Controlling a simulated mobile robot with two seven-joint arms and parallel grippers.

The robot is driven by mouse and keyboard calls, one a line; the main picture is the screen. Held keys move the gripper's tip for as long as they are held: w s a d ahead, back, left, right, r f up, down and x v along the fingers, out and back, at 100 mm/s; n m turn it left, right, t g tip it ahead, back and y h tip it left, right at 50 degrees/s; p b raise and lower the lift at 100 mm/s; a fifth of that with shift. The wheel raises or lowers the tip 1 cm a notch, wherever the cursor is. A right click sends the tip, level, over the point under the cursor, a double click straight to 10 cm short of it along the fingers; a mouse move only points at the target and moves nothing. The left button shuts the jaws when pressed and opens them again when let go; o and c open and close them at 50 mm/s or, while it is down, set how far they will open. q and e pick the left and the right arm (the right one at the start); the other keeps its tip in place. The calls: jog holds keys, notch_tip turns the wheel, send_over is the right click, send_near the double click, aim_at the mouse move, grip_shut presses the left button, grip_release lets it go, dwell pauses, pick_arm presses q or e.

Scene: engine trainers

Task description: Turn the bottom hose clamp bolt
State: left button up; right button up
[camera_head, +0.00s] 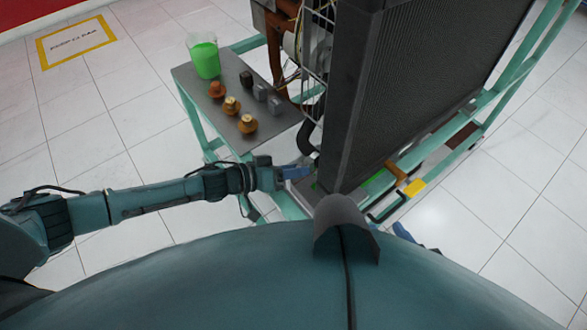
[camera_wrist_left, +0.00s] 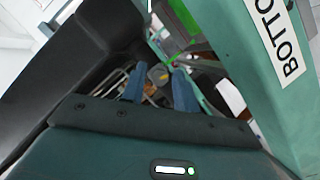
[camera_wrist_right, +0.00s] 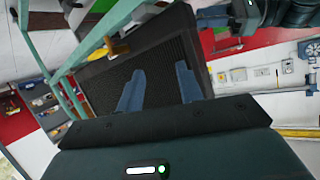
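The lower black hose (camera_head: 305,138) meets the dark radiator (camera_head: 390,90) near its lower left corner in the head view. My left gripper (camera_head: 298,172) is just below that hose end, by the radiator's lower edge. In the left wrist view its two blue fingers (camera_wrist_left: 159,72) are apart, with a small grey-yellow part (camera_wrist_left: 158,76) seen beyond and between the tips. I cannot tell whether that is the clamp bolt or whether the fingers touch it. My right gripper (camera_wrist_right: 161,69) is open and empty, facing the radiator's dark face (camera_wrist_right: 150,50).
A green frame (camera_head: 515,70) carries the radiator; a label reading "BOTTO..." (camera_wrist_left: 277,38) is on a green bar close to my left gripper. A grey shelf (camera_head: 185,75) holds a green-filled beaker (camera_head: 205,58) and several caps. A yellow-ended part (camera_head: 414,188) sits below the radiator.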

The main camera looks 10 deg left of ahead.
pick_arm(q)
grip_shut()
pick_arm(e)
jog(key=shift+r, duration=0.1)
pick_arm(q)
jog(key=shift+s+d+r+m+t+y+p, duration=0.1)
jog(key=shift+m+t+y+p, duration=0.45)
jog(key=shift+m+p, duration=0.7)
jog(key=shift+m+t+y+p, duration=0.25)
jog(key=shift+m+y+p, duration=0.5)
jog(key=shift+m+p, duration=0.5)
pick_arm(e)
jog(key=shift+w+a+r+g, duration=0.3)
jog(key=shift+w+a+g, duration=0.05)
jog(key=shift+a+g, duration=0.25)
pick_arm(q)
jog(key=shift+o, duration=1.2)
grip_release()
